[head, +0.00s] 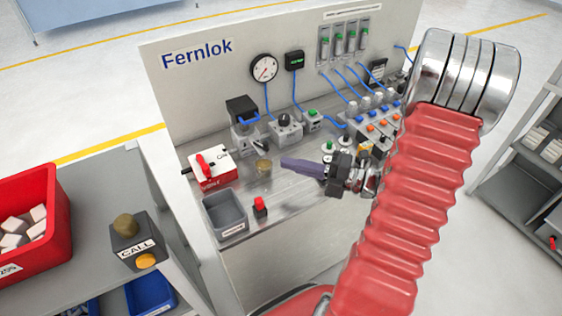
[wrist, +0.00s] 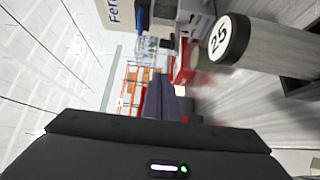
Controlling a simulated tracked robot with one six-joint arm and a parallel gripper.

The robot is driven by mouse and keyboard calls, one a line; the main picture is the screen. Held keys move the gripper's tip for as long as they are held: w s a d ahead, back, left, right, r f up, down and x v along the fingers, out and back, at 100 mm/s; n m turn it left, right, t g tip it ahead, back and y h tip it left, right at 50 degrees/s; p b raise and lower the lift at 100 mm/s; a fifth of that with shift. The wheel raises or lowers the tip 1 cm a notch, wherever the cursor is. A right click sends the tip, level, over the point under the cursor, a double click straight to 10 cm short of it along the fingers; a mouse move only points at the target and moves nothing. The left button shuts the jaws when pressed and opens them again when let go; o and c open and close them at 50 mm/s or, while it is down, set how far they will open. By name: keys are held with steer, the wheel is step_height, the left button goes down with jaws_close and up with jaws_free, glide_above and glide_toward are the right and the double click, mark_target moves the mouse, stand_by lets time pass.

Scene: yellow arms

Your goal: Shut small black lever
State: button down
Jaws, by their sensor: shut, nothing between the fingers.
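A small black lever (head: 261,145) sits at the lower right of the grey unit (head: 243,138) under a black box, on the bench of the Fernlok panel. At this size I cannot tell its exact angle. My gripper (head: 286,163) reaches in from the right above the bench, its purple fingers closed together and empty. The fingertips are a short way right of and below the lever in the head view, seemingly apart from it. In the wrist view the closed fingers (wrist: 163,98) point up the picture, and I cannot make out the lever for certain.
A red box with a red handle (head: 209,170), a tan cylinder (head: 264,167), a grey bin (head: 225,213) and a red button (head: 260,206) stand near my gripper. A knob unit (head: 285,127) is behind it. A round end marked 25 (wrist: 219,40) looms close in the wrist view.

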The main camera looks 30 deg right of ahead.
steer(key=shift+w+d+v, duration=0.1)
steer(key=shift+d+v, duration=0.05)
steer(key=shift+v, duration=0.8)
steer(key=shift+w+d+v, duration=0.1)
steer(key=shift+w+v, duration=0.05)
steer(key=shift+v, duration=0.8)
steer(key=shift+w+d+v, duration=0.1)
steer(key=shift+d+v, duration=0.05)
steer(key=shift+v, duration=0.8)
steer(key=shift+d, duration=0.1)
steer(key=shift+m+t+h, duration=0.7)
steer(key=shift+h, duration=0.2)
steer(key=a, duration=0.1)
steer(key=s+a, duration=0.1)
steer(key=a, duration=0.2)
steer(key=shift+s+a+r, duration=0.1)
steer(key=shift+s+a, duration=0.05)
steer(key=shift+s, duration=0.15)
steer(key=shift+w, duration=0.1)
steer(key=w+a, duration=0.3)
steer(key=w, duration=0.8)
